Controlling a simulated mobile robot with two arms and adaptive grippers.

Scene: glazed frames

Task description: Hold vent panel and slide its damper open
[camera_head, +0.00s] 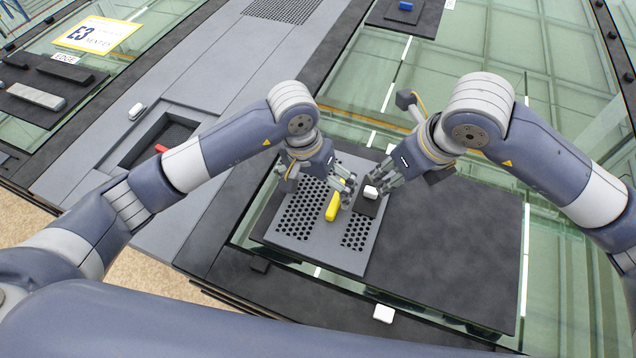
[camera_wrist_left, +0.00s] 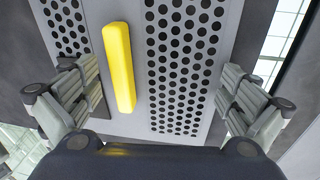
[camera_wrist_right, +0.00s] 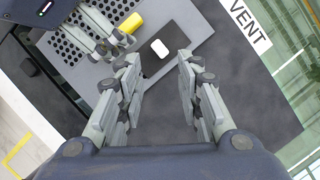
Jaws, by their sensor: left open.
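The grey perforated vent panel (camera_head: 325,252) lies on a dark mat in the head view. An upright yellow bar (camera_head: 333,206) sits on it; in the left wrist view the bar (camera_wrist_left: 118,65) lies between the fingers. A small white knob (camera_head: 371,192) sits on a dark plate (camera_head: 367,207) at the panel's right side. My left gripper (camera_head: 343,190) is open above the panel, its fingers apart and empty. My right gripper (camera_head: 377,186) is near the knob; in the right wrist view its fingers are apart, with the knob (camera_wrist_right: 159,47) beyond them. Which part is the damper is unclear.
The dark mat (camera_head: 450,250) is bare to the right of the panel. A VENT label (camera_wrist_right: 248,24) lies beside it. A white block (camera_head: 383,314) is at the near edge. A recess (camera_head: 160,140) with a red part is at left. The two grippers are close together.

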